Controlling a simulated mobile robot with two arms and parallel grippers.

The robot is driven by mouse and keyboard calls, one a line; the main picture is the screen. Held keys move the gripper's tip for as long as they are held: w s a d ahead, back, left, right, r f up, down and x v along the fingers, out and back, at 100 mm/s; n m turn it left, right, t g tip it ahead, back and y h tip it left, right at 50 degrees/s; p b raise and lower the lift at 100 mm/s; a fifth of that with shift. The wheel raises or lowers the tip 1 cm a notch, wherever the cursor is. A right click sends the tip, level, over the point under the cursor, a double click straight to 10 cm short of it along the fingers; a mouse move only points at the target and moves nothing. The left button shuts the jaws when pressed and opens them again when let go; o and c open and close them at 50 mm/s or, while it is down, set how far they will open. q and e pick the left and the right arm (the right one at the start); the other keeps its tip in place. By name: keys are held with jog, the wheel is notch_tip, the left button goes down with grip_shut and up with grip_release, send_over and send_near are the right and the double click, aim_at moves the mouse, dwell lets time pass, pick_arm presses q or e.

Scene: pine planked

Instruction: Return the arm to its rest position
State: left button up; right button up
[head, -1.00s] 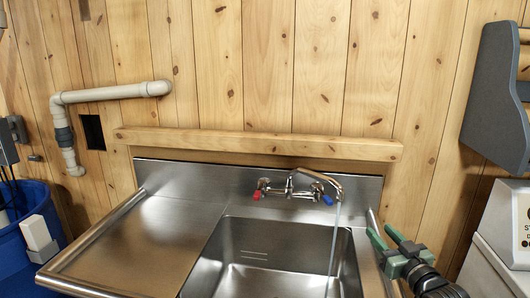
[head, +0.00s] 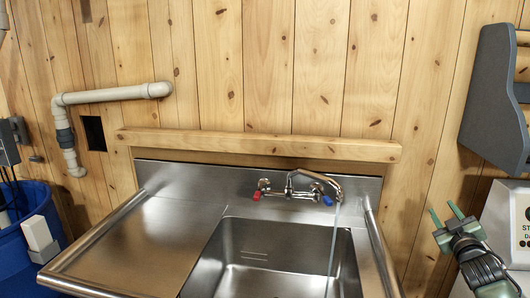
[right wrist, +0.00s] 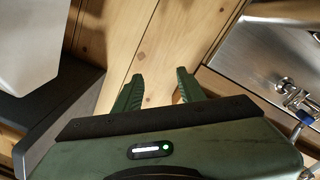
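My right gripper (head: 444,211) is raised at the right of the head view, to the right of the sink and apart from it. Its two green fingers are spread with nothing between them. In the right wrist view the open fingers (right wrist: 158,82) point at the pine wall, with an empty gap between them. My left gripper does not show in either view.
A steel sink (head: 260,224) stands against the pine wall. A thin stream runs from its faucet (head: 318,178). A white machine (head: 508,220) is close beside my right gripper. A grey panel (head: 497,95) hangs above. A blue bin (head: 25,210) stands far left.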

jog(key=s+a+f+g, duration=0.2)
jog(key=s+f, duration=0.2)
jog(key=f, duration=0.9)
jog(key=s+a+f+m+g+y, duration=0.1)
jog(key=s+a+f+g, duration=0.3)
jog(key=f, duration=0.9)
jog(key=s+a+f+g, duration=0.1)
jog(key=s+f, duration=0.4)
jog(key=f, duration=0.8)
jog(key=s+a+f+g+y, duration=0.15)
jog(key=s+a+f, duration=0.25)
jog(key=s+f, duration=0.5)
jog(key=s+a+f+g, duration=0.3)
jog(key=s+f, duration=0.5)
jog(key=f, duration=0.1)
jog(key=s+a+f+g, duration=0.2)
jog(key=s+a+f, duration=0.2)
jog(key=s, duration=0.7)
jog(key=s+a+f+m+g+y, duration=0.1)
jog(key=s+a+f, duration=0.3)
jog(key=s, duration=0.8)
jog(key=s+a+f+g, duration=0.2)
jog(key=s+a+f, duration=0.2)
jog(key=s, duration=0.8)
jog(key=shift+a+f+g, duration=0.15)
jog(key=shift+a+g, duration=0.2)
jog(key=shift+a, duration=0.45)
